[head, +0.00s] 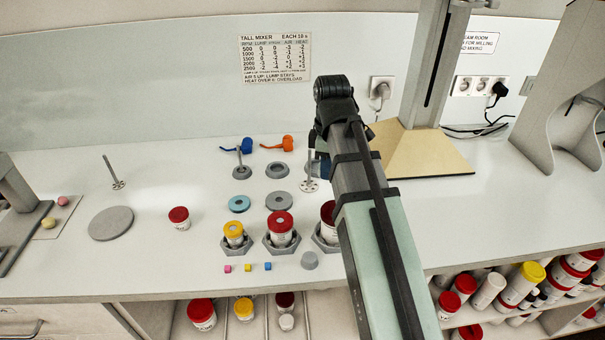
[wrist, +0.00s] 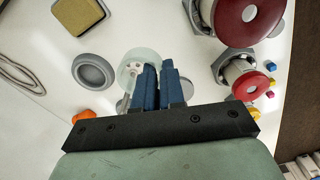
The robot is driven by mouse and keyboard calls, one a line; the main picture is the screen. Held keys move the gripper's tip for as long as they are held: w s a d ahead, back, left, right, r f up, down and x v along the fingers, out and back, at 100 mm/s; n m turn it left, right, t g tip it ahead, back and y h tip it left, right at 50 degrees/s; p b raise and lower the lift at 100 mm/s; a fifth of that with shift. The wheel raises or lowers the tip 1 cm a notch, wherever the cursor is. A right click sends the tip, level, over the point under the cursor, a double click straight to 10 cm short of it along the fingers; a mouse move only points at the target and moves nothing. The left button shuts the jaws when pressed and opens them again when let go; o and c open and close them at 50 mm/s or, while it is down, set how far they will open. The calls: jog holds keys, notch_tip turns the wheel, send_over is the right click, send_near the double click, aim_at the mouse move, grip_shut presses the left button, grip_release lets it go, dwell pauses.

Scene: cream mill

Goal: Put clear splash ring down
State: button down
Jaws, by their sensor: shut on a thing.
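The clear splash ring (wrist: 150,54) is a pale, see-through greenish disc at the fingertips in the wrist view. My gripper (wrist: 160,68) has its blue fingers close together, shut on the ring. In the head view my gripper (head: 318,163) is mostly hidden behind my own arm, and the ring cannot be made out there. A metal stirrer with a holed disc (head: 309,186) stands by the gripper. In the wrist view its rod and disc appear beside and behind the ring. I cannot tell whether the ring touches anything below.
A grey ring-shaped holder (wrist: 93,72) lies left of the fingers. Red-lidded jars in hexagonal holders (head: 281,245) stand nearer the front, with small coloured cubes (head: 248,267) before them. Blue and orange scoops (head: 277,145) lie behind. The counter (head: 150,265) is clear at front left.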

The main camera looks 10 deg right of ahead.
jog(key=shift+r, duration=0.3)
jog(key=a+f+n, duration=0.1)
jog(key=a+n, duration=0.2)
jog(key=a, duration=1.1)
jog(key=m, duration=0.3)
send_over(161, 183)
jog(key=shift+f, duration=4.35)
jog(key=shift+f, duration=0.15)
